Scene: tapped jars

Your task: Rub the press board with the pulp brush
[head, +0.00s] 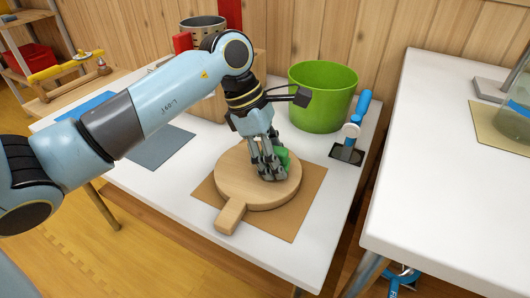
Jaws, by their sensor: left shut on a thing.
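The press board is a round wooden board with a short handle (230,213), lying on a brown mat on the white table. My left gripper (268,170) is low over the middle of the board, pointing down. It is shut on a green thing, taken to be the pulp brush (284,157), of which only a small part shows beside the fingers. The fingers hide the brush's underside, so I cannot tell whether it touches the board. My right gripper is not in view.
A green bucket (323,97) stands behind the board. A blue-handled tool (357,107) stands in a dark holder at the table's right edge. The brown mat (285,222) lies under the board. A second white table (440,170) is at right, across a gap.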

